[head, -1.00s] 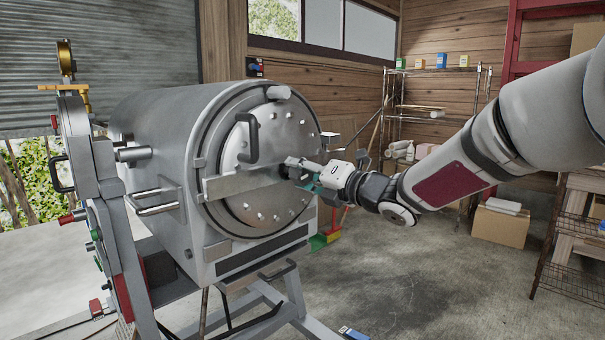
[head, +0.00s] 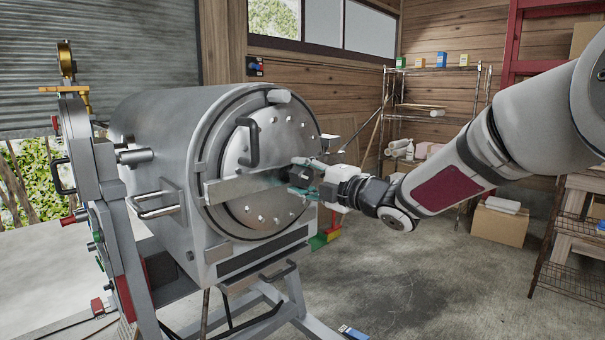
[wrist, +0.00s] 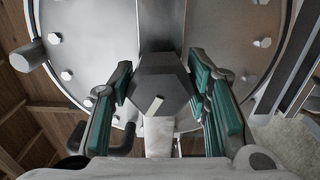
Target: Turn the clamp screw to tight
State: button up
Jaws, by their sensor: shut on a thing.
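The clamp screw (head: 297,177) is a dark, faceted knob at the middle of the flat metal bar (head: 232,189) across the round vessel door (head: 262,218). In the wrist view the clamp screw (wrist: 160,82) has a short white mark on its face, slanting slightly. My gripper (head: 302,178) is at the knob, one finger above and one below. In the wrist view my gripper (wrist: 161,78) has its teal-padded fingers on either side of the knob, shut on it. The screw's shaft is hidden behind the knob.
A black handle (head: 253,142) stands out from the door above the bar. Several bolt heads ring the door. A side handle (head: 155,206) juts from the vessel's left. Wire shelves (head: 432,105) and a cardboard box (head: 500,226) stand to the right. The floor before them is mostly clear.

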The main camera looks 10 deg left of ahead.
jog(key=m+p, duration=0.3)
jog(key=m, duration=0.3)
jog(key=shift+m, duration=0.3)
jog(key=m+p, duration=0.3)
jog(key=m, duration=0.2)
jog(key=shift+f+p, duration=0.15)
jog(key=shift+p, duration=0.2)
jog(key=shift+m, duration=0.4)
jog(key=o, duration=1.2)
jog(key=v, duration=1.2)
